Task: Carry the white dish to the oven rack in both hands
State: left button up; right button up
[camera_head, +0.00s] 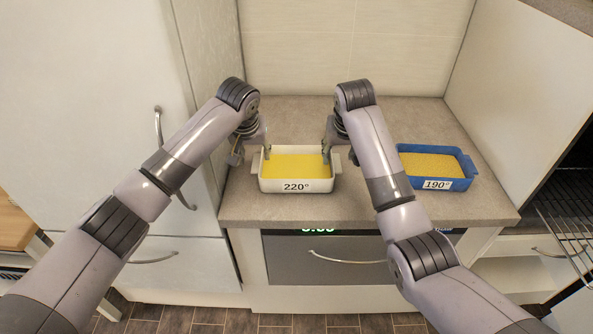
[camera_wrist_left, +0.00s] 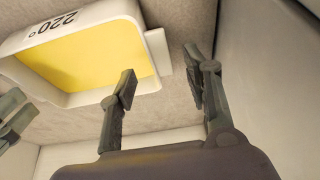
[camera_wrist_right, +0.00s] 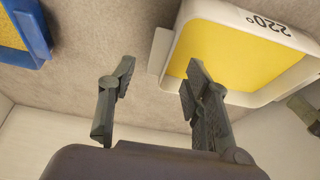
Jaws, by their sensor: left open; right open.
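The white dish (camera_head: 296,185), labelled 220° and with a yellow filling, sits upright on the counter. It also shows in the left wrist view (camera_wrist_left: 75,95) and the right wrist view (camera_wrist_right: 178,65). My left gripper (camera_head: 262,150) is open at the dish's left handle, one finger over the filling and the other outside. My right gripper (camera_head: 328,155) is open at the right handle in the same way. Neither gripper holds the dish. Whether the fingers touch it I cannot tell. A wire oven rack (camera_head: 562,222) sticks out from a dark opening at the right edge.
A blue dish (camera_head: 450,184), labelled 190° and with a yellow filling, stands on the counter (camera_head: 245,206) to the right, near my right forearm. A grey front with a handle (camera_head: 345,261) lies below the counter. Tall cabinets stand at left; a side panel rises at right.

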aim_at(256, 162)
pick_arm(q)
jog(key=shift+x, duration=3.2)
pick_arm(e)
jog(key=shift+x, duration=3.2)
pick_arm(q)
jog(key=shift+c, duration=0.2)
pick_arm(e)
jog(key=shift+c, duration=0.2)
pick_arm(q)
grip_shut()
pick_arm(e)
grip_shut()
pick_arm(q)
jog(key=shift+w+r, duration=0.15)
pick_arm(e)
jog(key=shift+w+r, duration=0.15)
